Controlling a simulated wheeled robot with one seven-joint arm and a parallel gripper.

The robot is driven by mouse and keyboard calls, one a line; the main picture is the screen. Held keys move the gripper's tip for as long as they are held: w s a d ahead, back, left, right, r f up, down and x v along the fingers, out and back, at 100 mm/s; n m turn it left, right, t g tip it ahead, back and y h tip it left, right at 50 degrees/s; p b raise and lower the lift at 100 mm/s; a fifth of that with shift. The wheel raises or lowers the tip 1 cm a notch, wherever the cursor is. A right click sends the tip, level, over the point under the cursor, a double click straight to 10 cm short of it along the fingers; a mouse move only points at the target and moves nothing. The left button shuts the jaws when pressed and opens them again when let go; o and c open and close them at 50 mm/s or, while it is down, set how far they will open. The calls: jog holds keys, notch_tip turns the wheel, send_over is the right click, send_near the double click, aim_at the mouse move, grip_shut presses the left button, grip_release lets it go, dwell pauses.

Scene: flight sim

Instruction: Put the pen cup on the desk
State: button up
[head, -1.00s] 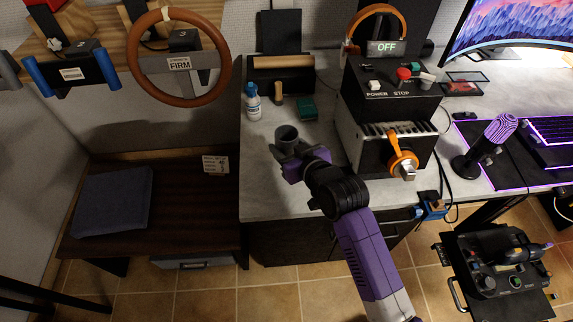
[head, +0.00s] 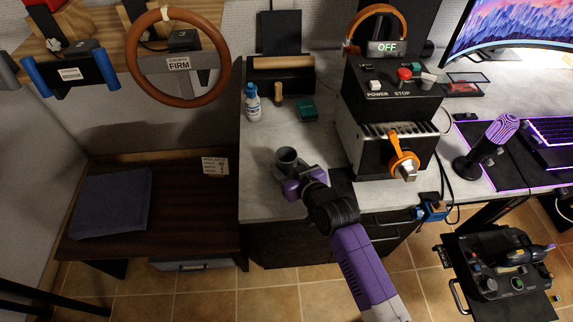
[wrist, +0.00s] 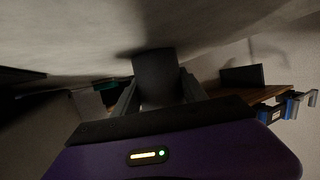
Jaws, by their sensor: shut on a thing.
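The pen cup (head: 287,158) is a dark grey open cylinder at the left front part of the pale desk (head: 257,193). My gripper (head: 291,173) is shut on it, with the purple wrist just to the lower right. In the wrist view the pen cup (wrist: 155,76) sits between the two grey fingers, and its far end meets or nearly meets the pale surface, with a dark shadow beside it. The cup looks about upright in the head view. I cannot tell for sure whether its base touches the desk. The cup looks empty.
Behind the cup are a white and blue bottle (head: 252,103), a small wooden-handled item (head: 276,104) and a green box (head: 307,110). A black control box (head: 392,90) with an orange lever stands to the right. A lower dark bench (head: 190,225) with a cushion lies left.

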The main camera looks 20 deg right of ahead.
jog(key=o, duration=1.4)
jog(key=shift+f, duration=0.1)
jog(key=shift+c, duration=0.2)
jog(key=shift+r, duration=0.3)
jog(key=v, duration=1.2)
